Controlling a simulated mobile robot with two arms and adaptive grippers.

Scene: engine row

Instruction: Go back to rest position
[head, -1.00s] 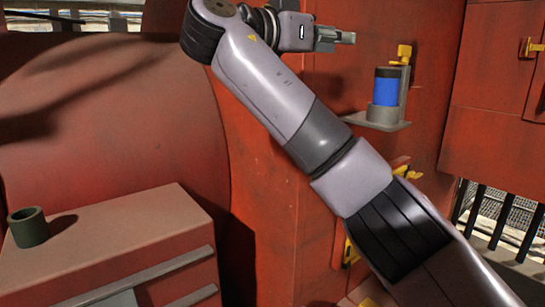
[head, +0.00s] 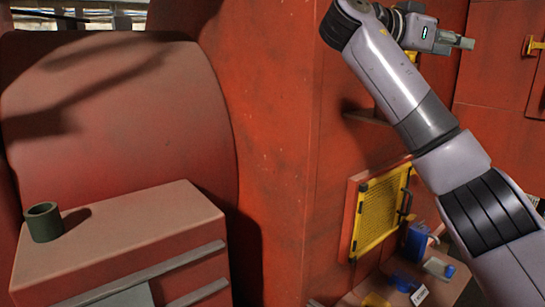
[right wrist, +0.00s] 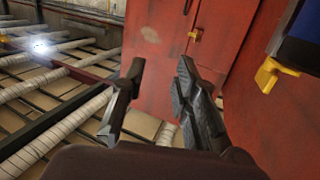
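My right gripper (head: 462,42) is at the upper right of the head view, high in front of the red wall. In the right wrist view its two dark fingers (right wrist: 155,95) stand apart with nothing between them. My right arm runs from there down to the lower right corner of the head view. My left gripper is not in either current view.
A dark green cup (head: 44,223) stands on a red cabinet (head: 140,225) at the left. A yellow mesh panel (head: 380,212) is on the red wall. Blue items (head: 418,240) lie on a low surface below. A yellow latch (right wrist: 272,75) shows in the wrist view.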

